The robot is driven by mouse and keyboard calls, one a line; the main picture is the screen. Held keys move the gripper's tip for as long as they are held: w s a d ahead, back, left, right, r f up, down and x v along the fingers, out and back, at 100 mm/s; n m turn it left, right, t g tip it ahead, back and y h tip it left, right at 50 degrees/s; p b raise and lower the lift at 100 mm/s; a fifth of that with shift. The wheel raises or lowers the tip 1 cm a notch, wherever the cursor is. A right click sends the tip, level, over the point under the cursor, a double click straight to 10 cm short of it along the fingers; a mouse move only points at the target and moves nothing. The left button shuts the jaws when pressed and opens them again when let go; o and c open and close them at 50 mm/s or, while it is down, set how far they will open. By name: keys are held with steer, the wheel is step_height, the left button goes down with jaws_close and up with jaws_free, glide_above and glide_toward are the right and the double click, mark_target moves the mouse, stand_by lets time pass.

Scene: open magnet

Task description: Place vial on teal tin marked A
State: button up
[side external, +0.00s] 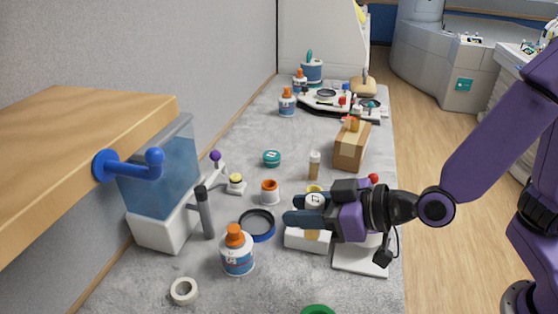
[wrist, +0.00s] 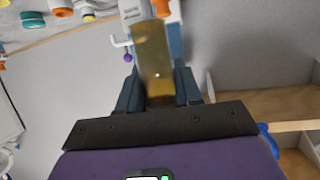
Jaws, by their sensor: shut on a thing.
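The vial (wrist: 154,62) is an amber, see-through tube held between my fingers in the wrist view. My gripper (side external: 303,211) is shut on the vial above the white box, roughly upright. The teal tin (side external: 271,158) stands on the grey bench, farther back and to the left of my gripper, with a pale mark on its lid too small to read. A teal tin (wrist: 33,19) also shows at the top left of the wrist view.
An orange-topped white container (side external: 269,192), a blue-rimmed dish (side external: 257,225) and a glue bottle (side external: 237,251) stand left of my gripper. Another small capped vial (side external: 314,165) and a cardboard box (side external: 351,144) stand behind. A white box (side external: 306,241) lies below. Bench around the teal tin is clear.

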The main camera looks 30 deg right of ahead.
steer(key=w+a+r+n+y, duration=0.1)
steer(key=w+a, duration=0.2)
steer(key=w, duration=0.4)
steer(key=w+a+r, duration=0.2)
steer(key=w+a, duration=0.1)
steer(key=w, duration=0.3)
steer(key=n+g+y, duration=0.1)
steer(key=n+g, duration=0.1)
glide_above(266, 154)
step_height(266, 154, down, 10)
steer(key=shift+f, duration=2.15)
